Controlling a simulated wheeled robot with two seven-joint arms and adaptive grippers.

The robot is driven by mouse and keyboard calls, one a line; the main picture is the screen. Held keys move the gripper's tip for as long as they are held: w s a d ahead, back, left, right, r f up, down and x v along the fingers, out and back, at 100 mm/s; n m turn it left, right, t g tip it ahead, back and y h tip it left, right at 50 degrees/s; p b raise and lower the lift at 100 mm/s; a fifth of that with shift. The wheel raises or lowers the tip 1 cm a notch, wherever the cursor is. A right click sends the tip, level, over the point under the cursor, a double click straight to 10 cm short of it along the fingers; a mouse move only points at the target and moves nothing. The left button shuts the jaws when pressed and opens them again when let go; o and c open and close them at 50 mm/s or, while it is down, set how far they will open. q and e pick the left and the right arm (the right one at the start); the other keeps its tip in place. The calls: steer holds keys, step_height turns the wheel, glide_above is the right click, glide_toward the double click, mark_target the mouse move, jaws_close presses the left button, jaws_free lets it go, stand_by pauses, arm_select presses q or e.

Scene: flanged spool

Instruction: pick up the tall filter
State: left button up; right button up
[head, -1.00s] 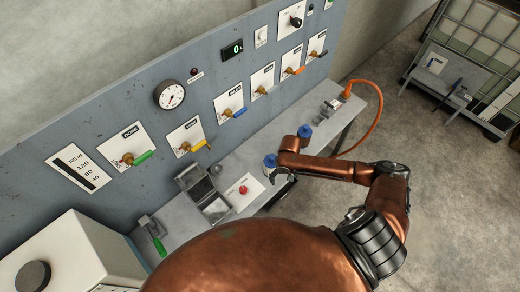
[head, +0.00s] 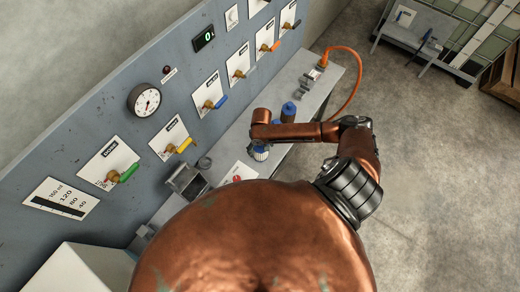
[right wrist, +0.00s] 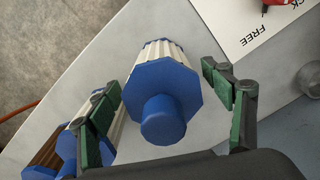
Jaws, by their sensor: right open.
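A ribbed white filter with a blue octagonal cap and knob (right wrist: 160,88) stands between the spread fingers of my right gripper (right wrist: 163,100) in the right wrist view. The fingers have green pads and show a gap on each side of it. Two more blue-capped filters are at the lower left, one white (right wrist: 103,143) and one brown (right wrist: 48,152), partly hidden by the left finger. In the head view a white filter (head: 260,154) shows below my right wrist, and a blue cap (head: 289,107) shows behind the forearm. I cannot tell which is tallest. My left gripper is out of view.
The filters stand on a grey bench (head: 318,90) along a panel (head: 120,95) with valves and a gauge. A white card (right wrist: 245,25) and a round metal part (right wrist: 309,78) lie near the gripper. An orange hose (head: 357,75) hangs off the bench's far end.

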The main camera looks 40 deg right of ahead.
steer(key=shift+a+f, duration=0.1)
steer(key=shift+f, duration=1.5)
steer(key=c, duration=1.3)
steer(key=shift+c, duration=0.7)
steer(key=shift+r, duration=0.15)
